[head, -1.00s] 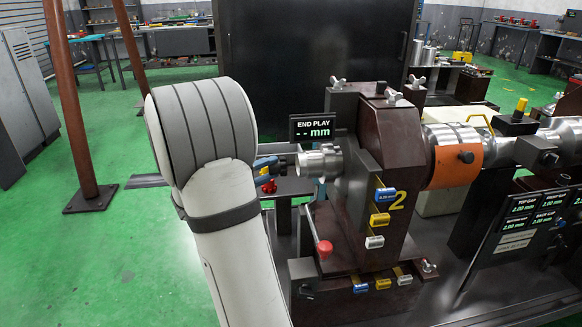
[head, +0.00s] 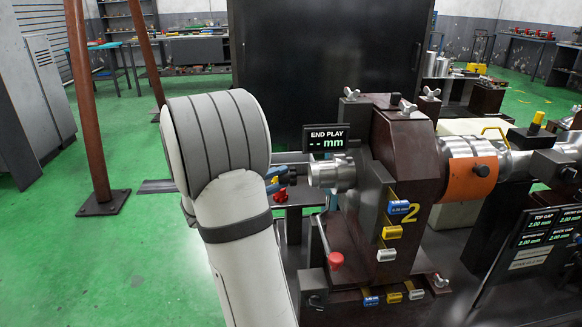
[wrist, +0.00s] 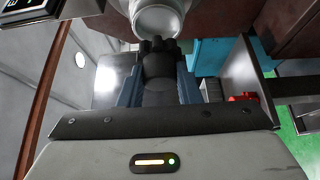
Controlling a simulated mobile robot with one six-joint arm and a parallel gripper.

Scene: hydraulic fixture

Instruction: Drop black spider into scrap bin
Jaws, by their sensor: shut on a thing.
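My gripper (wrist: 158,88) has blue fingers, shut on a dark, lobed piece, the black spider (wrist: 158,66). In the wrist view the spider sits just in front of the open end of a silver hub (wrist: 157,20). In the head view my gripper (head: 286,177) shows small beside my arm, left of the same silver hub (head: 325,172). A narrow gap seems to separate them there. I cannot identify a scrap bin for certain. A blue box-like thing (wrist: 206,55) shows right of the fingers in the wrist view.
The dark fixture (head: 400,150) with the END PLAY display (head: 328,138) stands right of my gripper. A red-knobbed lever (head: 335,261) rises below the hub. A tall dark panel (head: 320,60) stands behind. Green floor (head: 60,260) is open at left, past a brown post (head: 88,120).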

